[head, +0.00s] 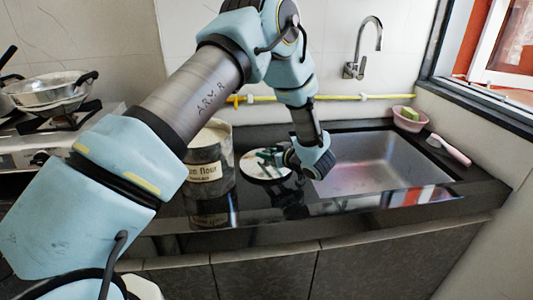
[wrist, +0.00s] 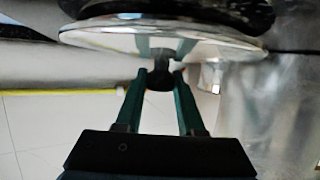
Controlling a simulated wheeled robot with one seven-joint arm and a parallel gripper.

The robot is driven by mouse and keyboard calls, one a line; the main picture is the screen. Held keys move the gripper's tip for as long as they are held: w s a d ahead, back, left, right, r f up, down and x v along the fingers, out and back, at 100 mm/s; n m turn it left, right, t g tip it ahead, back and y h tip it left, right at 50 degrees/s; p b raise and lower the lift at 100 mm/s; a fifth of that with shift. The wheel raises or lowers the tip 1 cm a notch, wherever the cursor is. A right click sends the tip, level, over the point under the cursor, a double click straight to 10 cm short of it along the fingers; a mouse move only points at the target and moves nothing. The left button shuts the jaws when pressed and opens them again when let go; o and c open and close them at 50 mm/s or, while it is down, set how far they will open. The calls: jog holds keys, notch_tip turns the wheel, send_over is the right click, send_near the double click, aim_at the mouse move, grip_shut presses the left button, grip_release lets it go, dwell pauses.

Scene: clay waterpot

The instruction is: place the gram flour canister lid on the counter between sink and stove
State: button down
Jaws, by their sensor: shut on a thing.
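The round, pale canister lid (head: 256,172) is just left of the sink basin in the head view, right beside the canister. It is flat, at or just above the black counter; I cannot tell if it touches. In the wrist view the lid (wrist: 100,38) shows as a shiny disc edge-on, with its dark knob (wrist: 160,80) between my green fingers. My gripper (head: 268,157) is shut on that knob; the grip also shows in the wrist view (wrist: 161,80). The gram flour canister (head: 205,172) stands on the counter, partly behind my arm.
The sink (head: 370,165) with a tap (head: 365,50) is on the right. A pink bowl with a sponge (head: 410,118) and a pink-handled brush (head: 450,150) are at its right edge. The stove (head: 50,140) with a lidded pan (head: 52,90) is at left. A yellow pipe (head: 340,97) runs along the wall.

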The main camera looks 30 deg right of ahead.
jog(key=shift+f, duration=0.15)
jog(key=c, duration=0.5)
grip_release()
jog(key=shift+s+r, duration=0.15)
jog(key=shift+r, duration=0.05)
jog(key=b+v, duration=0.2)
jog(key=v, duration=0.9)
jog(key=shift+s+d+r, duration=0.1)
jog(key=shift+s+r, duration=0.05)
jog(key=shift+s, duration=0.15)
